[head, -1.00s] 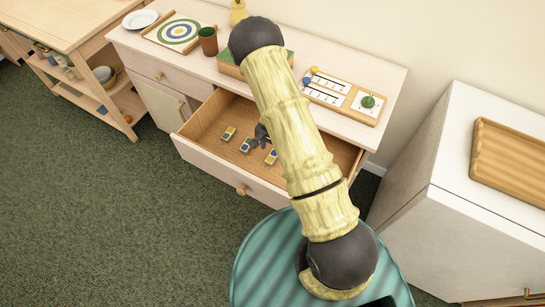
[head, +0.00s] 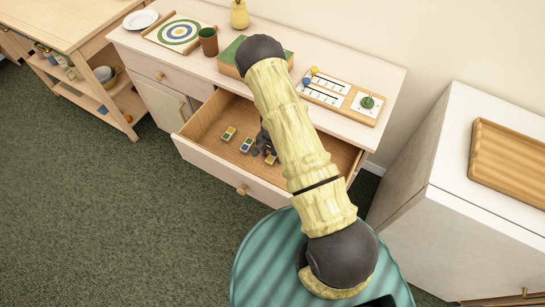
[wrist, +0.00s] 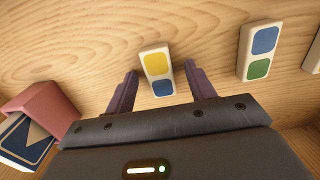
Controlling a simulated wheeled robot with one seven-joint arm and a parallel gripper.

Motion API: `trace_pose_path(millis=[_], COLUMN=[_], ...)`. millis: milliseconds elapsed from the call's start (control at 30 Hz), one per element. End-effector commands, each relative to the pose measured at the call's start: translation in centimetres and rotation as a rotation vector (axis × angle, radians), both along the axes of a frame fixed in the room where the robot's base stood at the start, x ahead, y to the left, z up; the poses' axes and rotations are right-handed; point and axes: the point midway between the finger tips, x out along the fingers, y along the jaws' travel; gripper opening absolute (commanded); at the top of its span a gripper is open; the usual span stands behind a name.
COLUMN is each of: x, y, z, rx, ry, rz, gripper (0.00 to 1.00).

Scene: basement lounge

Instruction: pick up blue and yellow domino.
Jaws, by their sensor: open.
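The blue and yellow domino (wrist: 157,72) lies flat on the drawer floor in the wrist view, its yellow half farther from my gripper's body and its blue half nearer. My gripper (wrist: 160,71) is open, with one dark finger on each side of this domino and gaps showing on both sides. The fingers are not closed on it. In the head view the domino (head: 271,158) is partly hidden by my gripper (head: 264,148), which is inside the open drawer (head: 210,125).
A blue and green domino (wrist: 260,52) lies to the right in the wrist view, with another piece cut off at the right edge. A reddish block (wrist: 47,108) and a dark blue patterned box (wrist: 22,140) are at the left. Drawer walls surround my gripper.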

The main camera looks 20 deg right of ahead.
Motion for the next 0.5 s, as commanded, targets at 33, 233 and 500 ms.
trace_pose_path(millis=[33, 233, 500], x=[-0.01, 0.0, 0.0], y=[0.01, 0.01, 0.01], z=[0.01, 0.02, 0.03], rx=[0.0, 0.0, 0.0], ry=[0.0, 0.0, 0.0], rz=[0.0, 0.0, 0.0], gripper=[0.55, 0.55, 0.11])
